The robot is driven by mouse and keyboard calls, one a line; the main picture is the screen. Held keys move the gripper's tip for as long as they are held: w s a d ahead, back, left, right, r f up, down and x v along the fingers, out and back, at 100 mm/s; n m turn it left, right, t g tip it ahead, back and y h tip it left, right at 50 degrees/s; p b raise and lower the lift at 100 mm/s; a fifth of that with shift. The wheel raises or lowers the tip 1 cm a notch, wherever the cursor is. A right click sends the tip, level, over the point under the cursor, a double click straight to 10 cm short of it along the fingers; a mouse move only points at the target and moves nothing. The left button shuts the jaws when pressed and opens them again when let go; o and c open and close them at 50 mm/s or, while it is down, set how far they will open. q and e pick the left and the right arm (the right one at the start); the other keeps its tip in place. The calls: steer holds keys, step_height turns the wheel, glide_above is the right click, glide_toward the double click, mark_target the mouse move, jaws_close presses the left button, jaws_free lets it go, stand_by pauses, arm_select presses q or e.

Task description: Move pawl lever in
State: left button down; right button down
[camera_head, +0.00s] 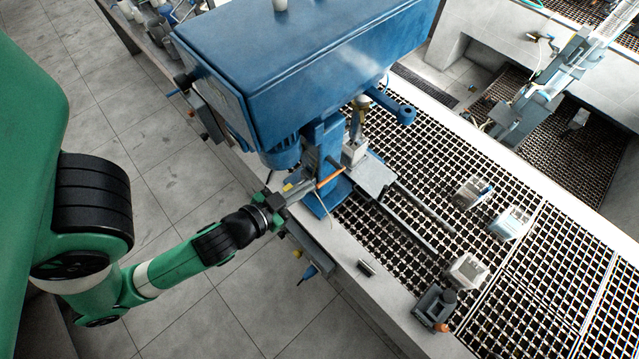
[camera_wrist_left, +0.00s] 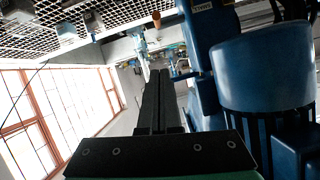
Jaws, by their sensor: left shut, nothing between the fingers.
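A lever with an orange grip (camera_head: 330,177) sticks out beside the blue column of the flotation machine (camera_head: 290,60); it looks like the pawl lever, but I cannot be sure. A round orange end (camera_wrist_left: 156,18) shows beyond my fingers in the left wrist view. My left gripper (camera_head: 287,197) is at the near left side of the machine, close to the lever. Its black fingers (camera_wrist_left: 160,74) are together and empty in the left wrist view. They appear apart from the orange end. My right gripper is not in view.
The blue motor housing (camera_wrist_left: 265,65) stands close to the right of my fingers in the left wrist view. The tiled floor (camera_head: 160,180) is open at left.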

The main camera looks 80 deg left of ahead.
mark_target(319, 187)
arm_select(q)
steer(key=w+a+f+b, duration=0.1)
steer(key=f, duration=0.1)
steer(key=w+a+f+b, duration=0.1)
steer(key=w+f, duration=0.1)
steer(key=w+a+f+b, duration=0.1)
steer(key=w+a+f, duration=0.1)
steer(key=shift+f+b, duration=0.4)
steer(key=shift+f, duration=0.1)
